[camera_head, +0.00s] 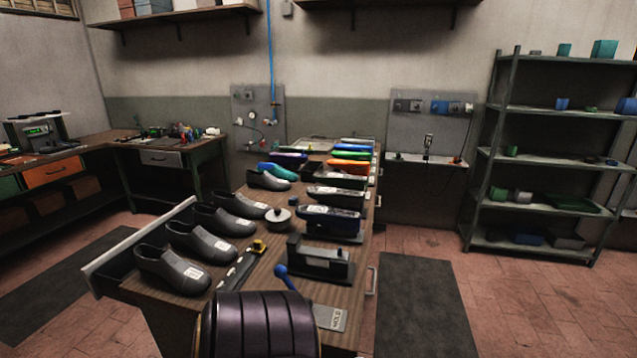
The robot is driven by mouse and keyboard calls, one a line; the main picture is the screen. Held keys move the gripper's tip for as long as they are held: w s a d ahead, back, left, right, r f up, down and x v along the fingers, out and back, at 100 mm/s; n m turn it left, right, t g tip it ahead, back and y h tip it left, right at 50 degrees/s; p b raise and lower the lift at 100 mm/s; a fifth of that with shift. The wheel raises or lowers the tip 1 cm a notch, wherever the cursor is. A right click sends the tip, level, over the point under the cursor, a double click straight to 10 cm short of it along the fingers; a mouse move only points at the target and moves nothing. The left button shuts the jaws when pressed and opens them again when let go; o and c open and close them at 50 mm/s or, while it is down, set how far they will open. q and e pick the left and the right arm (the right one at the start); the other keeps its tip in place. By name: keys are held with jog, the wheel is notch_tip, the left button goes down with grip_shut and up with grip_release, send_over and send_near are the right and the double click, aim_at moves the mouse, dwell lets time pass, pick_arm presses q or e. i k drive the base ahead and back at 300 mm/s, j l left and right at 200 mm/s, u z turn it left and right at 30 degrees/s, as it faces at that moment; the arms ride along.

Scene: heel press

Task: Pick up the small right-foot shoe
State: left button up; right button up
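Several dark grey shoes stand on the wooden workbench (270,243). In a slanting row along its left side are a near shoe (160,265), a second shoe (195,240), a third shoe (228,212) and a far shoe (266,181). The nearer ones carry small white labels, too small to read. I cannot tell which one is the small right-foot shoe. On the right side, dark shoe-like forms (335,196) lie lengthwise across the bench. Neither of my grippers is in view.
A black press-like fixture (320,262) with a blue-knobbed lever (283,272) stands near the front right. Coloured shoe forms (352,155) lie at the back. A pale rail (140,235) runs along the left edge. Shelves (550,150) stand right.

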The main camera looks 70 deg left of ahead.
aim_at(264, 180)
jog(key=i+l+z, duration=0.35)
jog(key=i+l+u, duration=0.15)
jog(key=i+u, duration=0.3)
jog(key=i, duration=0.25)
jog(key=i+u, duration=0.6)
jog(key=u, duration=0.2)
jog(key=i+j+u, duration=0.15)
jog(key=i+u, duration=0.25)
jog(key=i+j+u, duration=0.1)
jog(key=u, duration=0.3)
jog(key=i+l+u, duration=0.1)
jog(key=i+u, duration=0.3)
jog(key=i+l+u, duration=0.15)
jog(key=i+u, duration=0.15)
jog(key=u, duration=0.15)
jog(key=i+u, duration=0.25)
jog(key=u, duration=0.15)
jog(key=i+l+u, duration=0.1)
jog(key=i+u, duration=0.15)
jog(key=u, duration=0.15)
jog(key=i+u, duration=0.3)
jog(key=i+l+u, duration=0.1)
jog(key=u, duration=0.15)
